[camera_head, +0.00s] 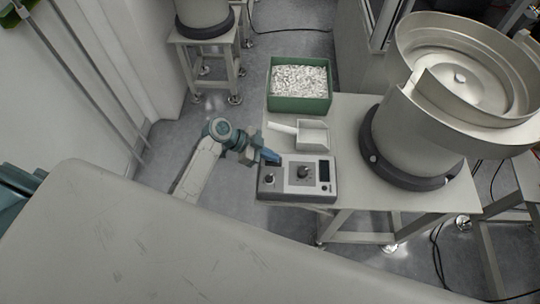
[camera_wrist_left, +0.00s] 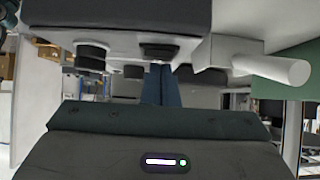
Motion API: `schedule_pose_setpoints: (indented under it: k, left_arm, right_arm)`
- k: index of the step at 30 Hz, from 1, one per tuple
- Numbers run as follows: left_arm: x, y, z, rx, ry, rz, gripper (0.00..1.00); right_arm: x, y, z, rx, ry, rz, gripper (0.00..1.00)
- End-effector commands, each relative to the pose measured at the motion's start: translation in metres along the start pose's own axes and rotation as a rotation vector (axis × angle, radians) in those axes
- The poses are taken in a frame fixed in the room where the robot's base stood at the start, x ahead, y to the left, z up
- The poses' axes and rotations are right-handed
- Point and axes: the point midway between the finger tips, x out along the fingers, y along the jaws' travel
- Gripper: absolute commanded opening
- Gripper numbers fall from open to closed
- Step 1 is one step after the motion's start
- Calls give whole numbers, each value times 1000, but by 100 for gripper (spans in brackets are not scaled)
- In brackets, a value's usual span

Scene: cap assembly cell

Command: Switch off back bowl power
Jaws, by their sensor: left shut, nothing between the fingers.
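The control box (camera_head: 297,196) sits at the near left corner of the bench, with a small knob, a larger centre dial (camera_head: 304,172) and a dark display on its face. My left gripper (camera_head: 271,157) reaches in from the left, shut and empty, at the box's back left corner. In the left wrist view the box (camera_wrist_left: 120,14) hangs inverted along the top. Its blue fingers (camera_wrist_left: 161,80) point at a black switch-like part (camera_wrist_left: 158,51), beside a round knob (camera_wrist_left: 91,56). I cannot tell whether they touch. The switch's position is unclear. My right gripper is not in view.
A white scoop (camera_head: 312,134) lies behind the box, and a green bin of small pale parts (camera_head: 300,90) stands further back. A large bowl feeder (camera_head: 415,140) stands on the bench (camera_head: 350,125) at the right. Another feeder (camera_head: 203,14) stands at the back left.

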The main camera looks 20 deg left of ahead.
Motion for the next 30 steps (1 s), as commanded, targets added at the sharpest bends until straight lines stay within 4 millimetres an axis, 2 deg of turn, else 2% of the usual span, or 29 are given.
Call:
schedule_pose_setpoints:
  k: [8,18,30]
  left_arm:
    - [1,1,0,-5,-2,2,0]
    - [9,1,-12,-4,-1,1,0]
    - [6,-1,-18,-4,-2,-1,0]
  right_arm:
    - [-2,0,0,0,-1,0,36]
    - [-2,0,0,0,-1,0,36]
    - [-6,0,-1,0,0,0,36]
